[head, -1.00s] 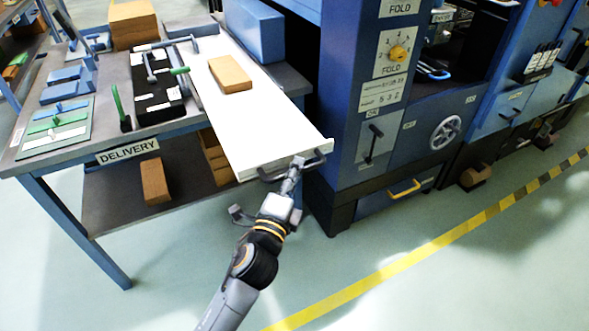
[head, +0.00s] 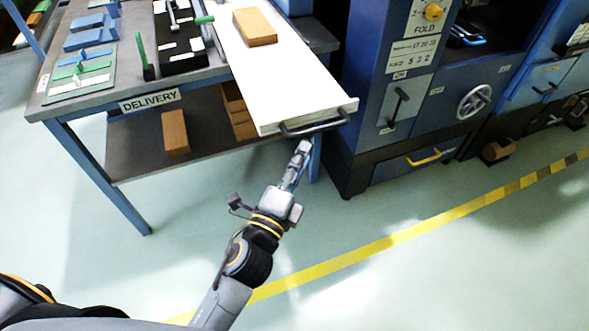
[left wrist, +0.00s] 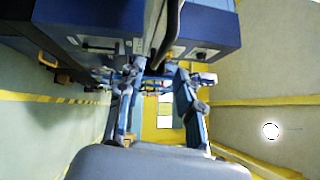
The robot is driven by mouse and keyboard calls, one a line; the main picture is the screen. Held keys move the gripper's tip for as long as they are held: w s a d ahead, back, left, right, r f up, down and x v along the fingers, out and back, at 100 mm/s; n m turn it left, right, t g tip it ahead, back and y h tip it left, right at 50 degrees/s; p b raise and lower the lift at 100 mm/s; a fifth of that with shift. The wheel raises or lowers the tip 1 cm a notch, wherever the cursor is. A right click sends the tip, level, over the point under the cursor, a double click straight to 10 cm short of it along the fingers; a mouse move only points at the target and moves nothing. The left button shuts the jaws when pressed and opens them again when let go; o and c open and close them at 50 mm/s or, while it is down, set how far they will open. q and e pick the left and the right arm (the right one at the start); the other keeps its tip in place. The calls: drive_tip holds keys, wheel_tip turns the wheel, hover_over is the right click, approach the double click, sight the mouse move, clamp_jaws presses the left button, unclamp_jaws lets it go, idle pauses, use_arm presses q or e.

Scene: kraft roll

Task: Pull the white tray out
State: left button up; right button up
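The white tray (head: 275,75) lies along the right part of the delivery table, its near end sticking out past the front edge. A dark bar handle (head: 316,127) is fixed to that end. A tan block (head: 255,27) rests on the tray. My left gripper (head: 303,148) is just below and in front of the handle, apart from it. In the left wrist view the fingers of my left gripper (left wrist: 158,70) are spread with nothing between them, and the dark handle (left wrist: 172,35) shows beyond them. My right gripper is not in view.
The blue machine (head: 400,90) with a handwheel (head: 474,102) stands close to the tray's right side. The table (head: 75,108) has a lower shelf holding tan blocks (head: 174,132). The floor in front is clear, crossed by a yellow line (head: 370,250).

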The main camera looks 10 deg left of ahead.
use_arm(q)
drive_tip(key=v, duration=0.3)
drive_tip(key=shift+s, duration=0.15)
idle(0.4)
